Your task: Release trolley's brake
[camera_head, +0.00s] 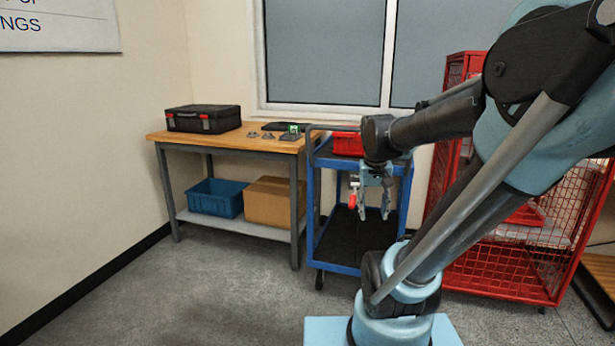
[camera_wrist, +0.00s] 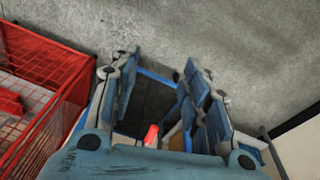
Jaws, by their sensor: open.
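The trolley (camera_head: 317,205) has a blue frame and dark shelves, and stands to the right of the workbench. A small red-tipped lever (camera_head: 352,200) with a metal upper part, apparently the brake, hangs tip down at the trolley's near side. My gripper (camera_head: 374,212) is open and empty, pointing down in front of the trolley, just right of the lever. In the wrist view the gripper (camera_wrist: 160,68) has its fingers spread over the trolley's dark shelf. The red lever tip (camera_wrist: 151,135) shows between the finger bases; I cannot tell whether it touches the gripper. My wrist hides part of the trolley top.
A red bin (camera_head: 347,144) sits on the trolley's top shelf. The workbench (camera_head: 230,143) at left carries a black case (camera_head: 203,118) and small parts. A red mesh cage (camera_head: 500,270) stands close on the right. The floor (camera_head: 200,300) in front of the bench is clear.

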